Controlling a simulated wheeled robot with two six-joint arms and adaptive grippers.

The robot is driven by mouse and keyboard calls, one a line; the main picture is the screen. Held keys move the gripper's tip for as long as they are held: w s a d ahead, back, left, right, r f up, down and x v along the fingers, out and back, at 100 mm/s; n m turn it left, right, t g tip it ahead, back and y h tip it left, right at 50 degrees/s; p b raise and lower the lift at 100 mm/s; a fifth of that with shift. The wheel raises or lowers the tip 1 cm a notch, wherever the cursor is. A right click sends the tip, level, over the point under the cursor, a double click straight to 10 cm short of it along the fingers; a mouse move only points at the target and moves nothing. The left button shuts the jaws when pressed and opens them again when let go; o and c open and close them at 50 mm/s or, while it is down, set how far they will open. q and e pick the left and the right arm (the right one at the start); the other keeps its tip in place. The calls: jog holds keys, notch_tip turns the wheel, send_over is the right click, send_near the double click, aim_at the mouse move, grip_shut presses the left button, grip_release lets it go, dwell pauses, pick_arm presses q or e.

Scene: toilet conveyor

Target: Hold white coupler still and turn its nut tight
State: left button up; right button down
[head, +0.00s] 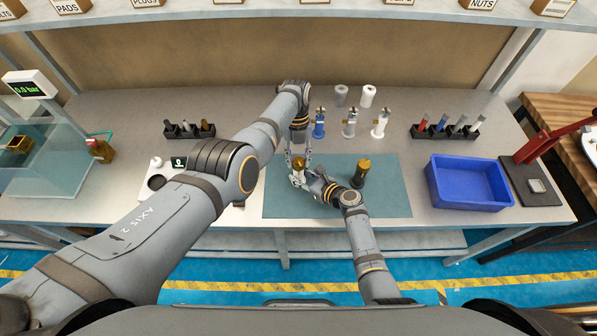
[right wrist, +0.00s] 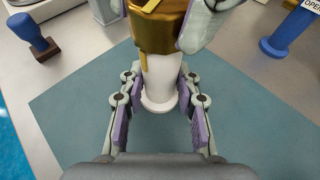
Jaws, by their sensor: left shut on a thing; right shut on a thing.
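The white coupler (right wrist: 162,85) stands upright on the teal mat (head: 390,205), with a wide brass nut (right wrist: 160,35) at its top. In the head view the coupler is small and partly covered by the grippers; its brass top (head: 298,163) shows. My right gripper (right wrist: 160,100) is shut on the white body from both sides, low down, with its purple pads beside it. My left gripper (head: 299,157) comes down from above and is shut on the brass nut; one of its purple pads shows against the nut in the right wrist view.
A dark piece with a brass top (head: 361,172) stands on the mat to the right. Blue, grey and white valves (head: 350,123) stand behind. A blue bin (head: 468,183) and a red-armed press (head: 550,145) are at the right. The front right of the mat is clear.

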pick_arm(q)
jog(key=o, duration=1.1)
jog(key=shift+a, duration=0.1)
jog(key=shift+n+h, duration=0.5)
jog(key=shift+n, duration=1.5)
jog(key=c, duration=1.1)
jog(key=shift+m+y, duration=0.5)
jog(key=shift+m, duration=1.7)
jog(key=o, duration=1.1)
